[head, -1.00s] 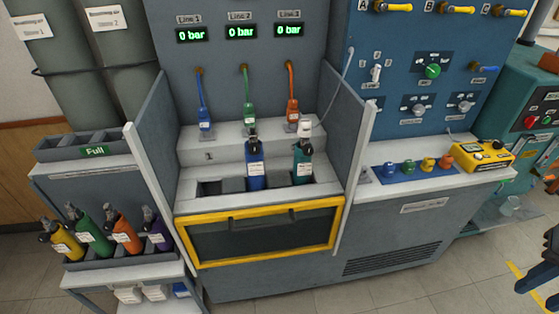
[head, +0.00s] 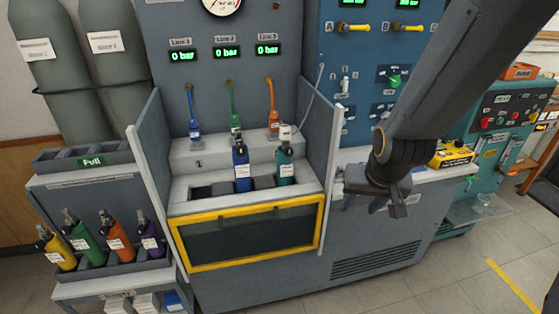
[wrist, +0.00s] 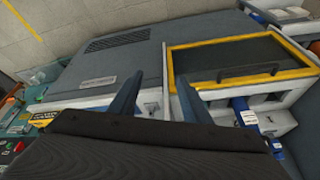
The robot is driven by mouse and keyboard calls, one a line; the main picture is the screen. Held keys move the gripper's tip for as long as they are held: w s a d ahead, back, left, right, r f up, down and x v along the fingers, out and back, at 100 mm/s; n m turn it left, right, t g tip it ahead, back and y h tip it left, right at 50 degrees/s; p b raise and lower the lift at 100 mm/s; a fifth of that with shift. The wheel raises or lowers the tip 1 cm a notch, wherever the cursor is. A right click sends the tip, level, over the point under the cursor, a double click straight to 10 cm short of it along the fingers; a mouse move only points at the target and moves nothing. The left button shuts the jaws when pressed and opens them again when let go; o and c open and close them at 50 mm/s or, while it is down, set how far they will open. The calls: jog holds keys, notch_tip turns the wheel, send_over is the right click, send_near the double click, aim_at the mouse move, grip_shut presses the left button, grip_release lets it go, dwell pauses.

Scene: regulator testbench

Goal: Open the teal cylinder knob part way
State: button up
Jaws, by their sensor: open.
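The teal cylinder (head: 286,168) stands upright in the right part of the bench's slotted holder, under the Line 3 display. My gripper (head: 378,198) is to the right of the cylinder, beyond the right side panel, in front of the bench's right counter. It is open and empty and touches nothing I can see. In the wrist view my two fingers (wrist: 155,95) are spread apart. I cannot make out the teal cylinder there.
A blue cylinder (head: 242,170) stands left of the teal one and shows in the wrist view (wrist: 243,112). The grey right side panel (head: 332,165) lies between my gripper and the cylinders. A yellow-framed door (head: 250,211) is below. A yellow device (head: 452,155) sits on the right counter.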

jog(key=w+a+f+m+t+y+b, duration=0.3)
jog(key=w+a+t, duration=0.35)
jog(key=w, duration=0.55)
jog(key=t+y+b, duration=0.2)
jog(key=t+b, duration=0.1)
jog(key=t, duration=0.4)
send_near(289, 154)
jog(key=w, duration=0.1)
jog(key=shift+m+g, duration=0.25)
jog(key=shift+m, duration=0.15)
jog(key=shift+r+p+x, duration=0.15)
jog(key=shift+p+x, duration=0.2)
jog(key=shift+x, duration=1.65)
jog(key=shift+r+p+x, duration=0.1)
jog(key=shift+p+x, duration=0.25)
jog(key=shift+x, duration=1.65)
jog(key=shift+a, duration=0.1)
jog(key=c, duration=1)
jog(key=shift+c, duration=0.2)
